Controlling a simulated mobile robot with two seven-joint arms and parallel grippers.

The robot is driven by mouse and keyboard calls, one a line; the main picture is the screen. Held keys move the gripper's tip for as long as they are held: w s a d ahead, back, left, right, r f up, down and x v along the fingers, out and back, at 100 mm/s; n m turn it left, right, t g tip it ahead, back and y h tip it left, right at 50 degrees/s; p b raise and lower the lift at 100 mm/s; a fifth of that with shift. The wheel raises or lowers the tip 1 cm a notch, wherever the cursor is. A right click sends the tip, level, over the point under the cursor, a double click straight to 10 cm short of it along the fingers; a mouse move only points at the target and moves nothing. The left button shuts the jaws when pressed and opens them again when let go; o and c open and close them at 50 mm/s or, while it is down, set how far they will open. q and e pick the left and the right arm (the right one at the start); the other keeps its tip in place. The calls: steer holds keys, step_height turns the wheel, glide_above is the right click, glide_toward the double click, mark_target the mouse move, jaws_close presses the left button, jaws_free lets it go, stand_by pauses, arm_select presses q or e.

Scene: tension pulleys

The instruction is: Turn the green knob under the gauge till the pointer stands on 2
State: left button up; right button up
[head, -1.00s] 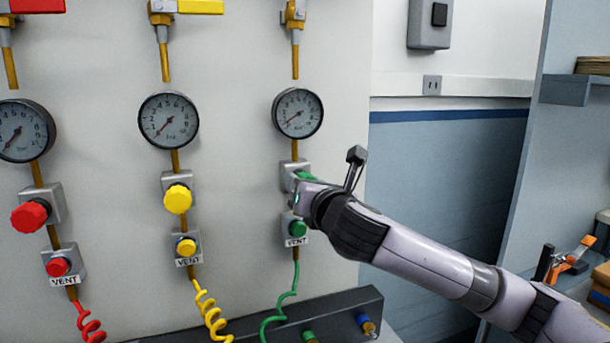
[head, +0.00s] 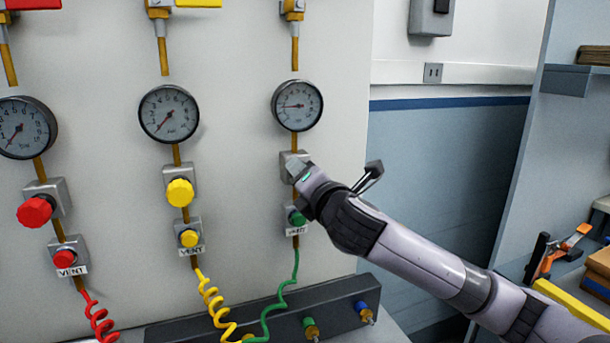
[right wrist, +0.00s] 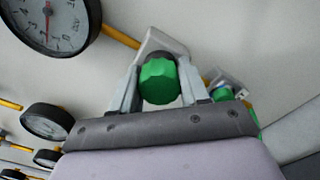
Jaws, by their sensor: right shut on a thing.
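The green knob (right wrist: 159,82) sits between the two fingers of my right gripper (head: 297,170), which is shut on it. In the head view the gripper hides the knob. The gauge above it (head: 297,105) has a white face and a dark rim. Its pointer points nearly straight left. The right wrist view shows part of this gauge (right wrist: 45,20) with a red pointer. I cannot read exactly which mark the pointer stands on. My left gripper is not in view.
A green vent button (head: 297,217) is just below my right gripper. Yellow (head: 180,193) and red (head: 34,212) knobs with their own gauges stand to the left. A dark rail (head: 345,303) with fittings runs along the bottom. Free room lies right of the panel.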

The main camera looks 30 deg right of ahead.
steer(key=shift+a+f, duration=0.2)
steer(key=shift+f, duration=0.2)
steer(key=o, duration=1.1)
steer(key=shift+c, duration=0.2)
steer(key=shift+r, duration=0.2)
steer(key=shift+d, duration=0.1)
steer(key=shift+s, duration=0.1)
steer(key=b+v, duration=0.1)
steer(key=v, duration=0.6)
